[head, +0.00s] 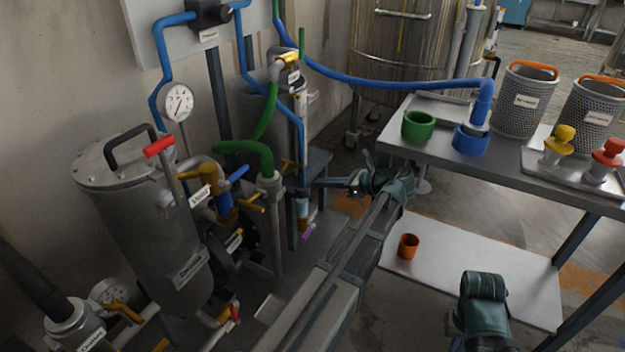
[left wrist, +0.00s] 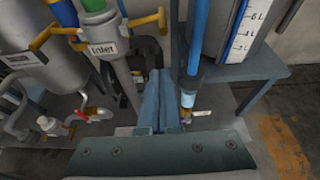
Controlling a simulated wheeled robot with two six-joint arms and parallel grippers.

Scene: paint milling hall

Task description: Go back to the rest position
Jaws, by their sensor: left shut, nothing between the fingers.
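My left gripper (head: 320,183) is shut and empty in the head view, stretched out to the left beside the pipework. In the left wrist view its two fingers (left wrist: 160,76) lie together and point between the pipe labelled Inlet (left wrist: 104,48) and a blue pipe (left wrist: 196,40). I cannot tell whether they touch either pipe. Part of my right arm (head: 483,305) shows at the lower right of the head view, but its gripper is not visible.
A metal filter vessel (head: 150,225), valves and a gauge (head: 179,102) crowd the left. A steel table (head: 430,152) at right bears a green cup (head: 418,126), a blue ring (head: 470,139) and mesh baskets (head: 522,105). An orange cup (head: 408,246) stands on the lower shelf (head: 480,270).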

